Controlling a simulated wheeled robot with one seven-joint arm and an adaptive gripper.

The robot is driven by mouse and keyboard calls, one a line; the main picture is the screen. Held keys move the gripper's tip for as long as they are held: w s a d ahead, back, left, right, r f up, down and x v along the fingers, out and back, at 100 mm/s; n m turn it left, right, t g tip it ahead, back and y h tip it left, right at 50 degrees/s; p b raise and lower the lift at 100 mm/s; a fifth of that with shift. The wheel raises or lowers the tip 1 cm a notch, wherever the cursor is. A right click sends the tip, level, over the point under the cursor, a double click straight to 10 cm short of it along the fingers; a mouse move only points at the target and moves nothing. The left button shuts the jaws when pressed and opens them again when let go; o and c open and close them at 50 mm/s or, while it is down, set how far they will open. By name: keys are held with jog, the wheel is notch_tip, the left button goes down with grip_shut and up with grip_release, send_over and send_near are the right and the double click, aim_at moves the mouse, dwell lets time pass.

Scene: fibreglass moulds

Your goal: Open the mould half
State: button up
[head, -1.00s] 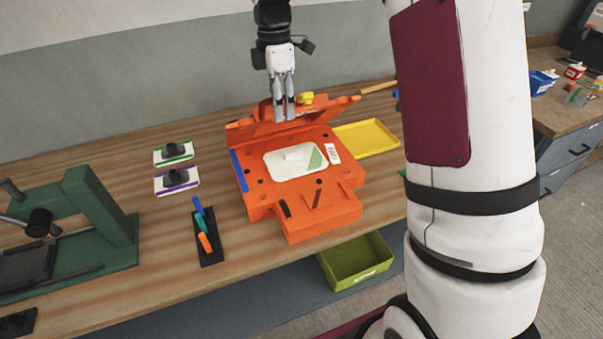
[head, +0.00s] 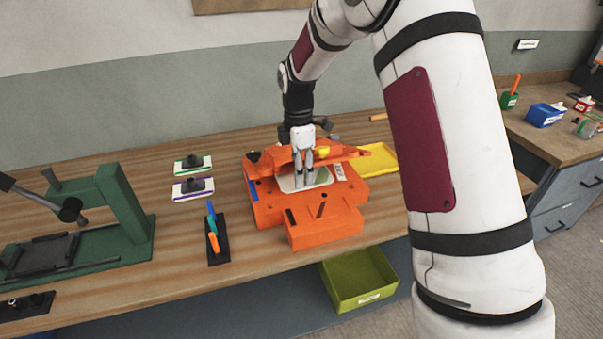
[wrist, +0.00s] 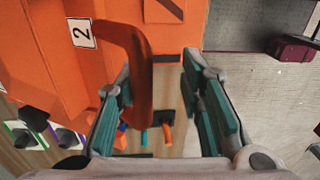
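The orange mould (head: 270,210) sits on the bench, with a pale, partly green cavity (head: 318,181) facing up. Its upper half (head: 345,155) is raised at the back and tilted, not lying flat on the lower half. My gripper (head: 303,183) points down in front of the raised half and over the cavity. In the wrist view, my gripper (wrist: 163,118) is open. A curved orange handle (wrist: 137,75) reaches between the fingers, closer to the left one; contact is unclear.
A yellow tray (head: 382,158) lies right of the mould. A black holder with coloured tools (head: 218,250), two black-handled blocks (head: 193,188) and a green press (head: 125,215) stand left. An olive bin (head: 358,280) is below the bench edge.

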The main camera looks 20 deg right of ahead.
jog(key=shift+r, duration=0.1)
jog(key=w+r+b, duration=0.2)
jog(key=w+r, duration=0.2)
jog(key=r, duration=1.1)
dwell(1.4)
jog(key=shift+r, duration=0.1)
jog(key=shift+c, duration=0.3)
